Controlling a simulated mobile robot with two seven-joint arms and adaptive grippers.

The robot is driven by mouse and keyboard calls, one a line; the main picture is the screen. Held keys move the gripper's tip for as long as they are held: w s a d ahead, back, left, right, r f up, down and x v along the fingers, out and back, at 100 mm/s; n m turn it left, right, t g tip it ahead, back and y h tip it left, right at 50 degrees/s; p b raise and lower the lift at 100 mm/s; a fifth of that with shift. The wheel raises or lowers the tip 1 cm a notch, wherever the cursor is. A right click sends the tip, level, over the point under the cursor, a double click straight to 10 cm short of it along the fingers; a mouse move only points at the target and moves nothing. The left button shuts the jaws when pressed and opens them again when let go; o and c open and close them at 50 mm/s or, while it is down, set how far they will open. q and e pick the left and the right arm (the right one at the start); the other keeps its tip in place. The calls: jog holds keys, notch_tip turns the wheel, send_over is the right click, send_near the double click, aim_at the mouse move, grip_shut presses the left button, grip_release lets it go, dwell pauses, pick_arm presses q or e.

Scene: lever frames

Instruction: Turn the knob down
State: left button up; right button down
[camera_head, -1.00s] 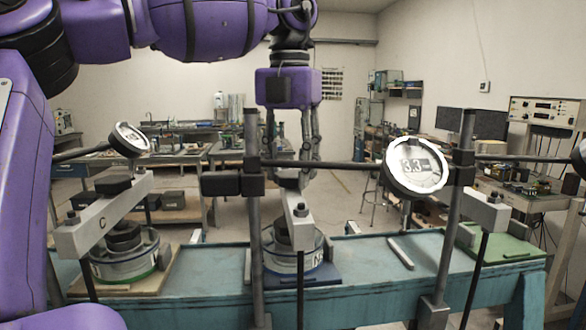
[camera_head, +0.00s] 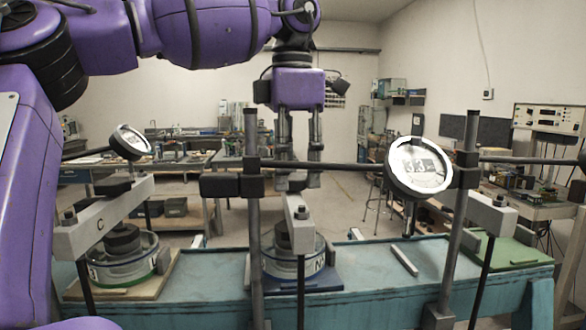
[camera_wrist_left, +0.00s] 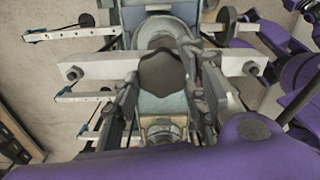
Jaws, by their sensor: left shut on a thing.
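The knob (camera_wrist_left: 163,72) is a dark, lobed piece on a pale crossbar in the left wrist view. It sits between the fingers of my left gripper (camera_wrist_left: 164,82), which are shut on it. In the head view my left gripper (camera_head: 299,180) points straight down at the middle station, above the pale lever beam (camera_head: 298,208); the knob there is mostly hidden behind a dark horizontal bar. A round gauge (camera_head: 418,168) to the right reads about 3.3, its last digits hard to read. My right gripper is not clearly in view.
A dark post (camera_head: 254,225) and a horizontal rod (camera_head: 330,166) stand in front of the gripper. Work tables stand behind.

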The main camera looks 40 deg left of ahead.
aim_at(295, 175)
pick_arm(q)
jog(key=m, duration=0.5)
jog(key=shift+w+m, duration=0.15)
jog(key=shift+m, duration=0.15)
jog(key=m, duration=0.5)
jog(key=shift+d, duration=0.1)
jog(key=shift+m, duration=0.4)
jog(key=o, duration=1.1)
jog(key=shift+w, duration=0.15)
notch_tip(295, 175, up, 12)
